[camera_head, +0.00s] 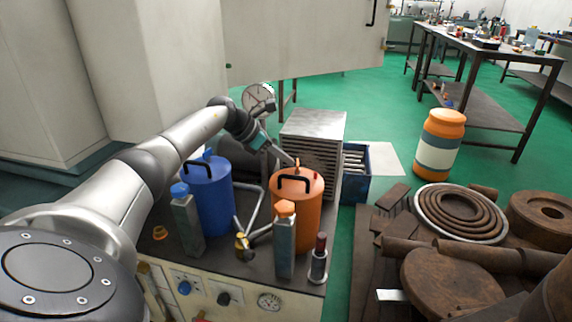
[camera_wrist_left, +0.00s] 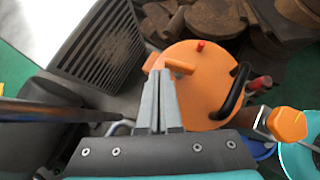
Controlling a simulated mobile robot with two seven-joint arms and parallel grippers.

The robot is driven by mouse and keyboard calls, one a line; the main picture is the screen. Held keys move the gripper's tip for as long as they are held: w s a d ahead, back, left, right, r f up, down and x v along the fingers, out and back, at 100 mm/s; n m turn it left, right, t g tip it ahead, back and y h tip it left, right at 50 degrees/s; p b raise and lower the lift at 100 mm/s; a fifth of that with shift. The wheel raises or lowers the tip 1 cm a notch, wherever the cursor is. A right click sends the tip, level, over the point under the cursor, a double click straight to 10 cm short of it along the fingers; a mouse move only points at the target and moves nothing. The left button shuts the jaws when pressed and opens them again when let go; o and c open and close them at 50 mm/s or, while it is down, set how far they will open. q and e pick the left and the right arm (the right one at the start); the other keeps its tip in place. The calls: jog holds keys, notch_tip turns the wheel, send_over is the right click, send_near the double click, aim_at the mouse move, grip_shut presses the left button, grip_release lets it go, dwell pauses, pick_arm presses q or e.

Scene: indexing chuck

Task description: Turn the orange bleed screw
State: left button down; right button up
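The orange bleed screw (camera_wrist_left: 181,67) is a short orange bar on the lid of the orange canister (camera_wrist_left: 212,110). In the head view the same canister (camera_head: 297,210) stands on the machine top, and the screw (camera_head: 297,162) is small on its lid. My left gripper (camera_wrist_left: 159,74) reaches in from the left, its two fingers side by side with almost no gap. Its tips are at the left end of the screw's bar. I cannot tell whether they touch it. In the head view the left gripper (camera_head: 288,160) is over the lid's back left edge. My right gripper is not in view.
A black handle (camera_wrist_left: 236,90) arches over the lid, and a small red peg (camera_wrist_left: 200,45) stands near its edge. A blue canister (camera_head: 209,200), an orange-capped bottle (camera_head: 285,245) and a finned metal block (camera_head: 312,135) crowd around. A dial gauge (camera_head: 258,98) stands behind the arm.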

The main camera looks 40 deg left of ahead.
pick_arm(q)
jog(key=shift+w+a, duration=0.1)
jog(key=shift+w, duration=0.5)
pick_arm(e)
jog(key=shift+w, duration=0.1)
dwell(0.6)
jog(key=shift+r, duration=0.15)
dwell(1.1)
pick_arm(q)
jog(key=shift+s+d+p, duration=0.1)
jog(key=shift+d+p, duration=0.2)
jog(key=shift+p, duration=0.3)
jog(key=shift+d+f+p, duration=0.2)
jog(key=shift+d+p, duration=0.3)
jog(key=shift+d, duration=0.15)
jog(key=shift+f, duration=0.15)
jog(key=a+p+v, duration=0.1)
jog(key=p+v, duration=0.3)
jog(key=v, duration=1.2)
jog(key=shift+w, duration=0.3)
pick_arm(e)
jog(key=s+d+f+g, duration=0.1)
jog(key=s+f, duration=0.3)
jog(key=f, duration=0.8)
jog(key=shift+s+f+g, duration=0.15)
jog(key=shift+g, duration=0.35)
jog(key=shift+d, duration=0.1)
